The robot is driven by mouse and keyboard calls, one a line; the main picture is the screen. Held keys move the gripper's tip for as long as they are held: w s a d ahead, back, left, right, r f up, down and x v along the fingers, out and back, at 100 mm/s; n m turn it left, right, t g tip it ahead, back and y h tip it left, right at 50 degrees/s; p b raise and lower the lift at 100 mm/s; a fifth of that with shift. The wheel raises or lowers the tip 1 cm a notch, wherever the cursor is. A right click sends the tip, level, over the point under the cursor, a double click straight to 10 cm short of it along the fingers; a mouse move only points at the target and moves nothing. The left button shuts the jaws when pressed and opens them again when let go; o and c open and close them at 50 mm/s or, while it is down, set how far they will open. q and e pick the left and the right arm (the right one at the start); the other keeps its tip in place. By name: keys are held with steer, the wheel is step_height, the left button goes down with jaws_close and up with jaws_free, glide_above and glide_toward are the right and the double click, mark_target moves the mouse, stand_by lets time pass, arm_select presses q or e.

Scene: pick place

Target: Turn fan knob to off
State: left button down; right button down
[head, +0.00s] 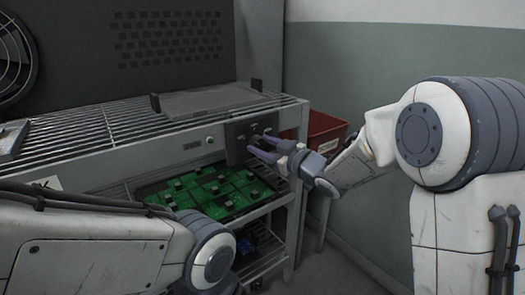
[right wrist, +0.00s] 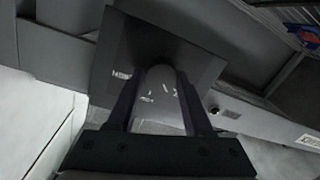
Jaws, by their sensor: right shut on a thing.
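The dark control panel (head: 237,131) sits on the front edge of the bench, at its right end. My right gripper (head: 268,148) reaches it from the right. In the right wrist view the panel's dark plate (right wrist: 112,52) fills the middle, with small white markings. My right gripper's two fingers (right wrist: 157,100) stand on either side of a rounded grey knob (right wrist: 158,78) and are shut on it. The knob's pointer and exact setting cannot be read. My left arm comes in at the lower left of the head view, but its gripper is out of view.
The slatted bench top (head: 110,122) lies left of the panel. Below it is a tray of green circuit boards (head: 205,190). A red bin (head: 325,128) stands right of the bench. A round fan (head: 15,55) is at the upper left.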

steer(key=shift+f+n+b, duration=0.1)
steer(key=shift+n+b, duration=0.55)
steer(key=shift+n, duration=0.85)
steer(key=shift+c, duration=1.5)
jaws_free()
steer(key=shift+s, duration=0.1)
steer(key=p+v, duration=0.1)
steer(key=v, duration=0.9)
steer(key=shift+s+p, duration=0.3)
steer(key=shift+p, duration=0.05)
steer(key=shift+h, duration=0.3)
